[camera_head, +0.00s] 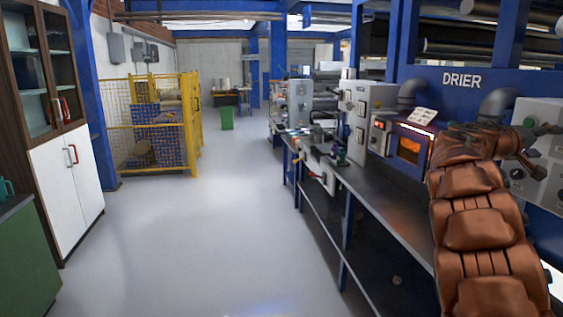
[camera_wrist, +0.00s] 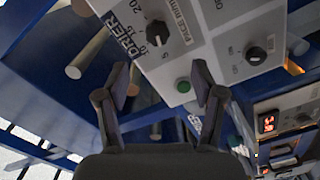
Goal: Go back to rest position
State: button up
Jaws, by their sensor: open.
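My arm rises at the right of the head view in brown, jointed segments. My gripper (camera_wrist: 160,82) is open and empty in the wrist view, its two dark fingers apart. Between and beyond the fingers is a pale control panel (camera_wrist: 208,38) with black knobs, a scale of numbers and a green button (camera_wrist: 183,86). The panel also shows at the right edge of the head view (camera_head: 541,160), partly hidden by my arm. I cannot tell whether the fingers touch it.
A long dark bench (camera_head: 378,210) with machines runs along the right. An oven-like box with an orange window (camera_head: 409,146) stands on it. A white cabinet (camera_head: 68,180) and a yellow cage (camera_head: 150,125) stand left. The grey floor (camera_head: 190,240) between is clear.

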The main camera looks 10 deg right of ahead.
jog(key=s+a+f+n+y, duration=0.1)
jog(key=s+a+f+y, duration=0.4)
jog(key=s+a+f, duration=0.4)
jog(key=s+a+f+n+y, duration=0.1)
jog(key=s+a+f+y, duration=0.4)
jog(key=a, duration=1.7)
jog(key=s+a+f+n+g+y, duration=0.1)
jog(key=s+a+f+y, duration=0.4)
jog(key=s+a+f, duration=0.7)
jog(key=a+f, duration=0.4)
jog(key=shift+s+f+n+y+p, duration=0.15)
jog(key=shift+s+n+y+p, duration=0.15)
jog(key=shift+s+y+p, duration=0.1)
jog(key=s+a+f, duration=0.1)
jog(key=s+a, duration=0.1)
jog(key=s+a+f+n+g+y, duration=0.1)
jog(key=s+a, duration=0.1)
jog(key=a, duration=0.1)
jog(key=s+a+f+y, duration=0.1)
jog(key=s+a, duration=0.2)
jog(key=shift+c, duration=0.3)
